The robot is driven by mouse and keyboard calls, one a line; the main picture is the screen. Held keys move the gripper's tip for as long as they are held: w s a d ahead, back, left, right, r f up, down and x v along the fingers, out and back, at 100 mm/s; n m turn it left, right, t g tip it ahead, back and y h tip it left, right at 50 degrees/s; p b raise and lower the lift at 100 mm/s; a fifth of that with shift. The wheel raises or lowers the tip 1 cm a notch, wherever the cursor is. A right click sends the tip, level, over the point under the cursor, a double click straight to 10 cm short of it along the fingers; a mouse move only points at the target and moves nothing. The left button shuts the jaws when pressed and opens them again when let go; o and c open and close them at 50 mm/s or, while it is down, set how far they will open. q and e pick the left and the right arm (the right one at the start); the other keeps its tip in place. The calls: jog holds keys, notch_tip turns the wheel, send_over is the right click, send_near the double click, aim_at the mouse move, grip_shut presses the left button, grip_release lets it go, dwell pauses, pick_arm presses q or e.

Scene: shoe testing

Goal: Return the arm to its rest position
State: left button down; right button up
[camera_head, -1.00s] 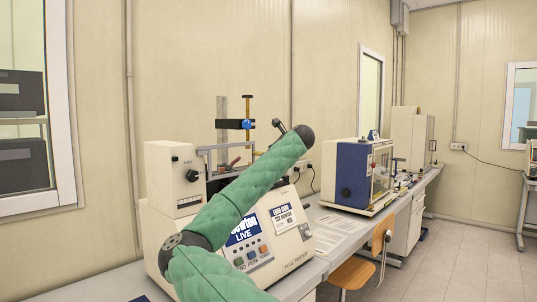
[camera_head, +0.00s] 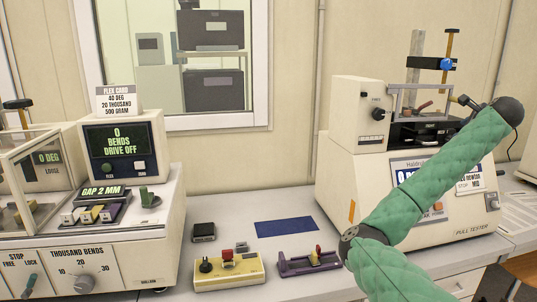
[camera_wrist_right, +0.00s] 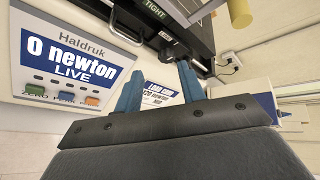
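My right arm (camera_head: 432,184), in a green quilted sleeve, rises from the bottom right of the head view to a dark joint. It crosses in front of the pull tester (camera_head: 345,172). My right gripper is mostly hidden behind the arm there. In the right wrist view my right gripper (camera_wrist_right: 160,68) shows two blue fingers apart with nothing between them. Beyond them are the tester's "0 newton LIVE" display (camera_wrist_right: 68,62) and its dark upper part. I see no contact with the tester. My left gripper is not in view.
A flex machine (camera_head: 150,235) stands at the left. Between the machines, the bench (camera_head: 225,208) carries a small black box (camera_head: 204,232), a blue mat (camera_head: 286,228), a yellow fixture (camera_head: 230,274) and a purple fixture (camera_head: 310,266). A window (camera_head: 262,75) is behind.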

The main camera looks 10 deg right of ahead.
jog(key=s+a+f+n+g, duration=0.2)
jog(key=s+a+f+n, duration=0.3)
jog(key=a+f, duration=0.65)
jog(key=s+a+f+n+g, duration=0.1)
jog(key=s+a+f+n, duration=0.5)
jog(key=f, duration=0.9)
jog(key=s+a+f+n+g, duration=0.2)
jog(key=a+f+n, duration=0.5)
jog(key=a+f, duration=0.55)
jog(key=s+a+f+n+g+y, duration=0.15)
jog(key=s+a+f+n, duration=0.55)
jog(key=s+a+f, duration=0.7)
jog(key=s+a+f+n+g+y, duration=0.1)
jog(key=s+a+f+n, duration=0.1)
jog(key=s+a, duration=0.6)
jog(key=s+a+f+n+g+y, duration=0.1)
jog(key=s+a+f+n+y, duration=0.15)
jog(key=s, duration=0.85)
jog(key=s+a+f+g, duration=0.1)
jog(key=s+a+f, duration=0.1)
jog(key=f, duration=1.8)
jog(key=s+a+f+g, duration=0.1)
jog(key=s+a+f, duration=0.1)
jog(key=f, duration=1.8)
jog(key=shift+s+f, duration=0.2)
jog(key=shift+s, duration=0.35)
